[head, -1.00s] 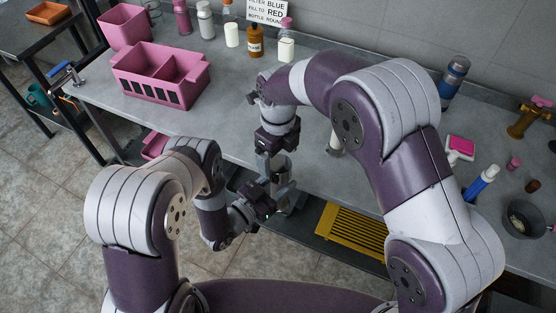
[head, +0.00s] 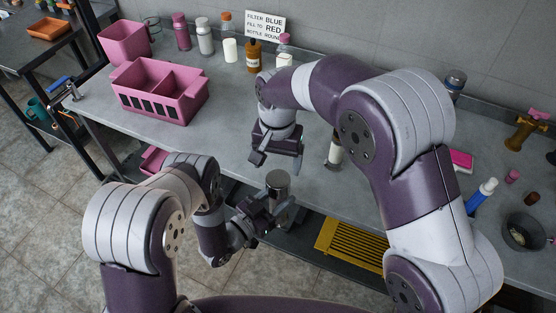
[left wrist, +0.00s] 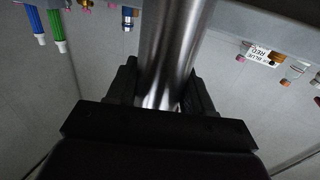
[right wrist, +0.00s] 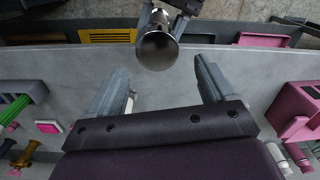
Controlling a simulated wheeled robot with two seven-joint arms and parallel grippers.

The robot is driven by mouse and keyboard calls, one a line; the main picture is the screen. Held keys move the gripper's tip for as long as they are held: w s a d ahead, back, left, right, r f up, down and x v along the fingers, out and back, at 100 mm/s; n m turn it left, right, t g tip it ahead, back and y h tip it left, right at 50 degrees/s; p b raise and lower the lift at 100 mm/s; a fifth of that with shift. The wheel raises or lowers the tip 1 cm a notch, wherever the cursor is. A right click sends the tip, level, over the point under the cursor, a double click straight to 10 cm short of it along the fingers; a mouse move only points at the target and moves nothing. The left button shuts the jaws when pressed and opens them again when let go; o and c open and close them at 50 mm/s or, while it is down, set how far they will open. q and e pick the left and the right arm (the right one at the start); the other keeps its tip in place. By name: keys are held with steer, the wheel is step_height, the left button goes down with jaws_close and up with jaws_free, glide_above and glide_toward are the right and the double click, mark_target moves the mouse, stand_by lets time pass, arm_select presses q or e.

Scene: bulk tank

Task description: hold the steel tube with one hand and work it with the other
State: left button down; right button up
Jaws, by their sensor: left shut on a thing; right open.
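The steel tube (head: 278,184) stands roughly upright in front of the bench's front edge, with its round closed-looking top facing up. My left gripper (head: 266,208) is shut on the tube from the side. In the left wrist view the shiny tube (left wrist: 175,50) runs between its dark fingers. My right gripper (head: 277,163) is open and empty, above and behind the tube on the bench side. In the right wrist view the tube's top (right wrist: 157,49) shows beyond the spread fingers, with a gap between. The tube's lower end is hidden.
The grey bench (head: 230,142) is clear behind the right gripper. A pink divided caddy (head: 160,88) stands at left, bottles along the wall. A white bottle (head: 335,152) stands beside my right arm. A yellow slatted rack (head: 350,243) lies below the bench edge.

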mark_target(278, 179)
steer(key=n, duration=0.6)
steer(key=shift+s+n, duration=0.1)
steer(key=shift+n, duration=0.3)
steer(key=n, duration=0.4)
steer(key=shift+d+n, duration=0.1)
steer(key=shift+n, duration=0.2)
steer(key=shift+f, duration=3.95)
steer(key=c, duration=1.1)
steer(key=o, duration=1.3)
